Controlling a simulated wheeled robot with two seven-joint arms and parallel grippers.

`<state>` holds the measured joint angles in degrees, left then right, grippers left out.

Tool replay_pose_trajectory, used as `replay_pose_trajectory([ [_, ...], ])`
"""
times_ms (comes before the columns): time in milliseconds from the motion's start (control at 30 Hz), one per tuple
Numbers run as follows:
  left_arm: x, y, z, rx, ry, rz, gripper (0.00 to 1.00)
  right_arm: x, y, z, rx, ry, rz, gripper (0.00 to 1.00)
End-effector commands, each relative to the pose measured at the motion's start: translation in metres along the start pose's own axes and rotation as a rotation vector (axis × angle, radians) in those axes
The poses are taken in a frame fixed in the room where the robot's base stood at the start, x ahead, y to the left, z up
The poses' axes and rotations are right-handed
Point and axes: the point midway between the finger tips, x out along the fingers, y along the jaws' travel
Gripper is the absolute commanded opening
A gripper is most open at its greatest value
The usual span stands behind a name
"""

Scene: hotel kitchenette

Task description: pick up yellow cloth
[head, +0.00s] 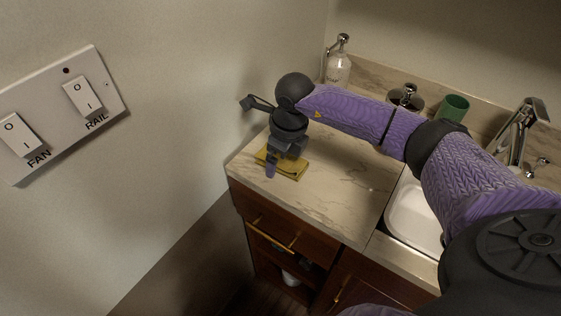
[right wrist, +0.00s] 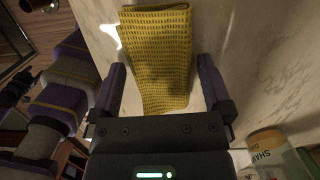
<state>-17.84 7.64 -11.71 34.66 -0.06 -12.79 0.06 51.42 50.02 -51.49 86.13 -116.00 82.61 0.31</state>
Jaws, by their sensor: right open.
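The yellow cloth (head: 291,168) lies folded on the marble counter, near its left front corner. In the right wrist view the cloth (right wrist: 158,55) lies flat, with its near part between the two fingers. My right gripper (head: 280,168) points down at the cloth in the head view and hides part of it. In the right wrist view my right gripper (right wrist: 160,85) is open, one finger on each side of the cloth. I cannot tell how far above the counter the fingertips are. My left gripper is not in view.
A soap bottle (head: 338,68) stands at the back of the counter (head: 345,190). A green cup (head: 453,107), a faucet (head: 520,130) and a white sink (head: 410,212) are to the right. A wall with switches (head: 62,110) is at left. A labelled shampoo bottle (right wrist: 272,150) shows in the wrist view.

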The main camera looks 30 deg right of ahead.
Motion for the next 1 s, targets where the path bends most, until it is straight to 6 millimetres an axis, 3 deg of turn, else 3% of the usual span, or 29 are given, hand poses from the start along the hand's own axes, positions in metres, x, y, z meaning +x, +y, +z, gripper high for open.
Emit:
replay_pose_trajectory([
  [133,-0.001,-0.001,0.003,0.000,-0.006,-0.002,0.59,-0.002,0.000,0.001,-0.001,-0.002,0.000,1.00],
  [400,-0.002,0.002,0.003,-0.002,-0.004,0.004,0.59,-0.002,0.000,0.001,-0.001,-0.002,0.000,0.43],
  [500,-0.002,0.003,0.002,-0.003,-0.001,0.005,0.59,-0.002,0.000,0.001,-0.001,-0.002,0.000,0.27],
  [767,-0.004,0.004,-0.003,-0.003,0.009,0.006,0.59,-0.006,0.000,0.000,-0.001,-0.002,-0.001,0.27],
  [1000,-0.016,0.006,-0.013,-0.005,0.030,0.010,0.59,-0.040,0.000,0.003,-0.002,-0.004,-0.002,0.27],
])
